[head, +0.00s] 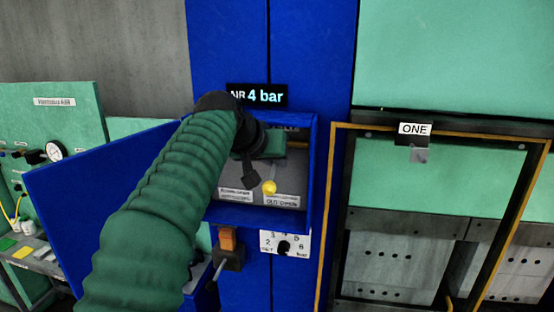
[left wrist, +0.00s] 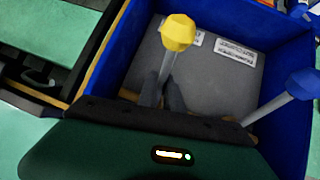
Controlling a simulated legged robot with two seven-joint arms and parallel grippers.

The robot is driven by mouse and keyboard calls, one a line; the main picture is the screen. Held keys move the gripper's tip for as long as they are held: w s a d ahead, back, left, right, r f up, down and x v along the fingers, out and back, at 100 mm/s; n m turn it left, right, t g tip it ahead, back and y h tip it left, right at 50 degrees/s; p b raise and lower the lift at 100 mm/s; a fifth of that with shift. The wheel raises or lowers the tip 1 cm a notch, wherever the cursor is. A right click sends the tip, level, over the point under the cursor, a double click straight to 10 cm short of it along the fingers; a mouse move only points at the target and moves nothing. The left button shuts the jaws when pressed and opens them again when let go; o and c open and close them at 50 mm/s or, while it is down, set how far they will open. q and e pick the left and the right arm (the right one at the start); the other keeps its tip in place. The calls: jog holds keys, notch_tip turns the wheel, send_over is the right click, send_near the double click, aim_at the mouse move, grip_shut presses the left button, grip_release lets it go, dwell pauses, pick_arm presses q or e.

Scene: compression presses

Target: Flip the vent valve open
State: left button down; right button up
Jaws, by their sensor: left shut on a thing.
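A lever with a yellow knob (head: 269,187) stands out from the grey panel inside a blue open box. In the left wrist view the same yellow knob (left wrist: 177,32) sits on a pale shaft. My left gripper (head: 252,179) reaches into the box from the left, and its two dark fingers (left wrist: 163,85) are closed on the shaft below the knob. A second lever with a blue knob (left wrist: 303,84) stands to the right in the wrist view; my arm hides it in the head view. The small labels are too blurred to tell which lever is the vent valve. My right gripper is not in view.
The blue box (head: 312,170) has raised walls close around my gripper, and its door (head: 75,185) hangs open to the left. A display (head: 257,95) above reads AIR 4 bar. Below are a numbered dial (head: 285,243) and an orange-topped switch (head: 227,240).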

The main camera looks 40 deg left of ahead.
pick_arm(q)
jog(key=c, duration=1.5)
grip_release()
jog(key=shift+s+d+r, duration=0.1)
jog(key=shift+s+r, duration=0.1)
jog(key=shift+s, duration=0.05)
jog(key=b+v, duration=0.2)
jog(key=v, duration=1.4)
jog(key=shift+d+b, duration=0.1)
jog(key=shift+b, duration=0.3)
